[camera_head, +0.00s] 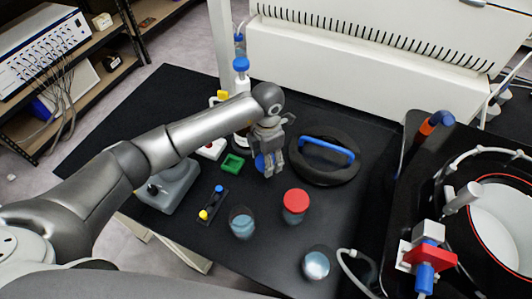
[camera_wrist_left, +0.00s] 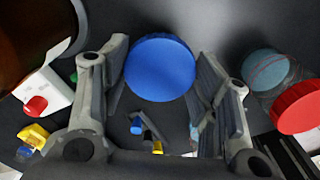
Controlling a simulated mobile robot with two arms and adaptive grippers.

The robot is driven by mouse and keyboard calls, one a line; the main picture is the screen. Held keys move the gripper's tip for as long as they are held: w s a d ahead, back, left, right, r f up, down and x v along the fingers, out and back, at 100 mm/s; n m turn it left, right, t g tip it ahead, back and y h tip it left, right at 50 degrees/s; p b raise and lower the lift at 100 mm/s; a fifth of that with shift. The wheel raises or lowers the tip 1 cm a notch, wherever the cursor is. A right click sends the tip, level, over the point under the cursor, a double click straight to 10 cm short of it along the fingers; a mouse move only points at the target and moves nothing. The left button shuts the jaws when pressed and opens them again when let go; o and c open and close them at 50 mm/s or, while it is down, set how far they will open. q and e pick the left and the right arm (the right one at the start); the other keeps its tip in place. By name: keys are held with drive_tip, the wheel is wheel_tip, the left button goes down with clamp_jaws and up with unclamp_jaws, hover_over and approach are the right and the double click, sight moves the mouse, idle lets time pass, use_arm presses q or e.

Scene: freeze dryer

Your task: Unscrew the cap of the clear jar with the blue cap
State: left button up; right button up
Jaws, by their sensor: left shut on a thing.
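My left gripper (camera_head: 270,165) is over the black table and shut on a round blue cap (camera_head: 261,163). In the left wrist view the blue cap (camera_wrist_left: 160,67) fills the space between the two fingers (camera_wrist_left: 160,85). The fingers hide part of the cap in the head view, and I see no jar body under it. A clear jar with bluish contents (camera_head: 242,224) stands upright on the table, apart from the gripper, and shows no cap. My right gripper is not in view.
A red-capped jar (camera_head: 295,206) and a small round glass vessel (camera_head: 316,264) stand nearby. A dark ring with a blue handle (camera_head: 326,152) lies right of the gripper. A green square holder (camera_head: 232,163) and a small rack (camera_head: 212,205) are to its left. The freeze dryer is at right.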

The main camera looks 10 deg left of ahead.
use_arm(q)
drive_tip(key=shift+f+b, duration=1.15)
drive_tip(key=shift+f, duration=0.85)
drive_tip(key=shift+f+b, duration=0.85)
drive_tip(key=shift+f, duration=0.1)
drive_tip(key=shift+f+b, duration=0.3)
drive_tip(key=shift+b, duration=0.05)
drive_tip(key=o, duration=1.2)
drive_tip(key=o, duration=0.4)
drive_tip(key=shift+o, duration=0.2)
drive_tip(key=shift+r, duration=0.15)
